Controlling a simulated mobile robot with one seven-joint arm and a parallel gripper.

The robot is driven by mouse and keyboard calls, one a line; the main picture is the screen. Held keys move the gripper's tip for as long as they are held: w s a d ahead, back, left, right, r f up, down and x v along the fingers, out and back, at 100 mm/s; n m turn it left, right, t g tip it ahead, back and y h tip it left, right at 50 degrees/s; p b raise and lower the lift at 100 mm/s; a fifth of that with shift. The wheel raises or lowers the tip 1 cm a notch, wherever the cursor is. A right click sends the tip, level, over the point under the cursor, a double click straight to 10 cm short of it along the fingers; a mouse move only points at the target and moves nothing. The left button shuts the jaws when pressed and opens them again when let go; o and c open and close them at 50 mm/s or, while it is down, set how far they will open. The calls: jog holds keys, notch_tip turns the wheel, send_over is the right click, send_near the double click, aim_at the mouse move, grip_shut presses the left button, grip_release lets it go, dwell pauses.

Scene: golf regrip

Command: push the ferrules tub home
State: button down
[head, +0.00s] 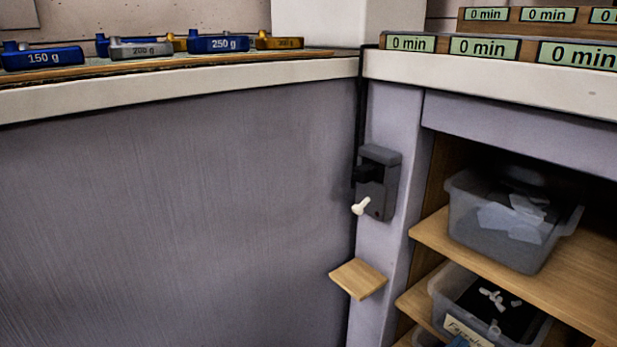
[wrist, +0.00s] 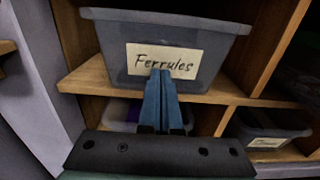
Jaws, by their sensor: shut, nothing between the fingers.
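The ferrules tub (head: 440,287) is a translucent grey bin on the middle shelf at the lower right of the head view, with small white pieces on a dark bed inside. In the wrist view its front (wrist: 222,50) faces me with a cream "Ferrules" label (wrist: 150,53). My gripper (wrist: 160,74) is shut and empty, its blue fingers pointing at the front, tips over the label's lower edge. I cannot tell whether they touch. The tub's front stands close to the shelf's front edge.
Another clear tub (head: 500,240) sits on the shelf above. More labelled tubs stand below, one at lower right (wrist: 255,125). A wooden upright (wrist: 262,55) is right of the ferrules tub. A grey box with a white lever (head: 361,206) and a small wooden ledge (head: 358,279) stick out at left.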

jog(key=p+v, duration=0.4)
jog(key=v, duration=0.3)
jog(key=shift+s+a, duration=0.25)
jog(key=shift+a, duration=0.1)
dwell(1.1)
